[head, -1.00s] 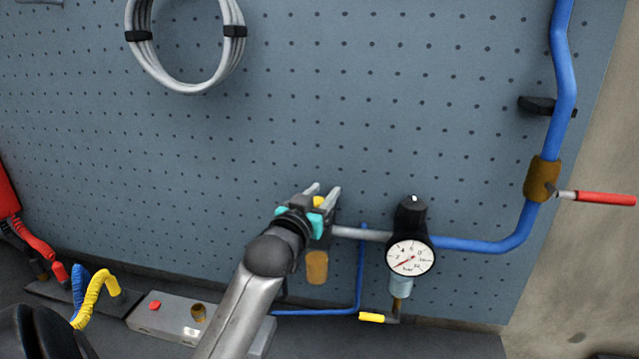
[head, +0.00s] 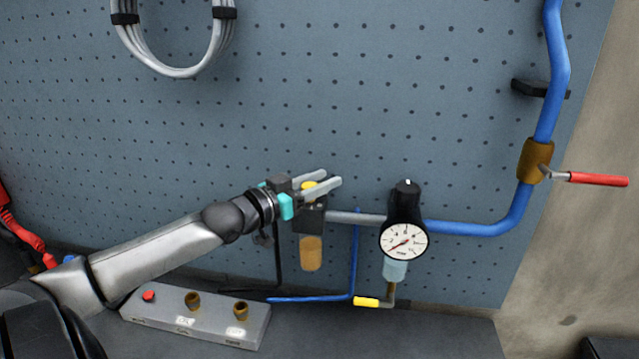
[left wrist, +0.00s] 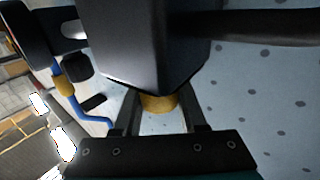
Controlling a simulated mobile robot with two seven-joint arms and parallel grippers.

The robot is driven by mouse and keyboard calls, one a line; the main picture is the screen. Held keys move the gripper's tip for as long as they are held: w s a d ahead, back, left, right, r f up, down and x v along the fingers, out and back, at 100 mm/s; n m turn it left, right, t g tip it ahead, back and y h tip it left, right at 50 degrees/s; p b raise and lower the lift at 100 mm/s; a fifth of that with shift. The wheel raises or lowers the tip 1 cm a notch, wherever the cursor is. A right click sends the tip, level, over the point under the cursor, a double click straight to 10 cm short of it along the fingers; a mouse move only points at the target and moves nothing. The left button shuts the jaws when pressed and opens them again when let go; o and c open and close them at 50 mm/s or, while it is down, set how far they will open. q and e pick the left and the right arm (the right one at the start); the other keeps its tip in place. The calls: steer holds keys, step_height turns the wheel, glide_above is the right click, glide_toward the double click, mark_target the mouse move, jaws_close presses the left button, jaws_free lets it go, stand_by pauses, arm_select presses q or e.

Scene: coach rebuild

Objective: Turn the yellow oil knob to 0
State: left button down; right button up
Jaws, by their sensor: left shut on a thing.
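The yellow oil knob (head: 308,187) sits on top of the dark oiler body (head: 311,215), above its amber bowl (head: 311,254). My left gripper (head: 326,179) reaches in from the left with a finger on either side of the knob, shut on it. In the left wrist view, the yellow knob (left wrist: 157,103) shows between the fingers, against the dark oiler body (left wrist: 158,45). The fingers hide part of the knob, and no scale or 0 mark can be read. My right gripper is not in view.
A grey pipe (head: 355,218) joins the oiler to a black regulator (head: 406,205) with a white gauge (head: 403,241). A blue pipe (head: 470,228) runs right to a red-handled valve (head: 598,179). A grey button box (head: 195,320) stands below my arm.

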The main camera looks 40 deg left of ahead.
mark_target(309, 186)
arm_select(q)
steer(key=shift+d+r+m+g+h+b, duration=0.1)
steer(key=shift+d+m+g+h+b, duration=0.05)
steer(key=shift+m+h, duration=0.4)
steer(key=shift+d+r+m+g+h+b, duration=0.15)
steer(key=shift+m+h, duration=0.2)
steer(key=shift+h, duration=0.4)
steer(key=shift+c, duration=2.3)
jaws_free()
steer(key=shift+f, duration=0.2)
steer(key=shift+a, duration=0.1)
steer(key=p+v, duration=0.2)
steer(key=p, duration=0.1)
steer(key=shift+s, duration=0.4)
steer(key=p+v, duration=0.3)
steer(key=v, duration=0.1)
steer(key=shift+s+a, duration=0.2)
steer(key=shift+s, duration=0.1)
steer(key=v, duration=0.7)
steer(key=shift+s+p, duration=0.35)
steer(key=shift+s, duration=0.05)
steer(key=shift+a, duration=0.1)
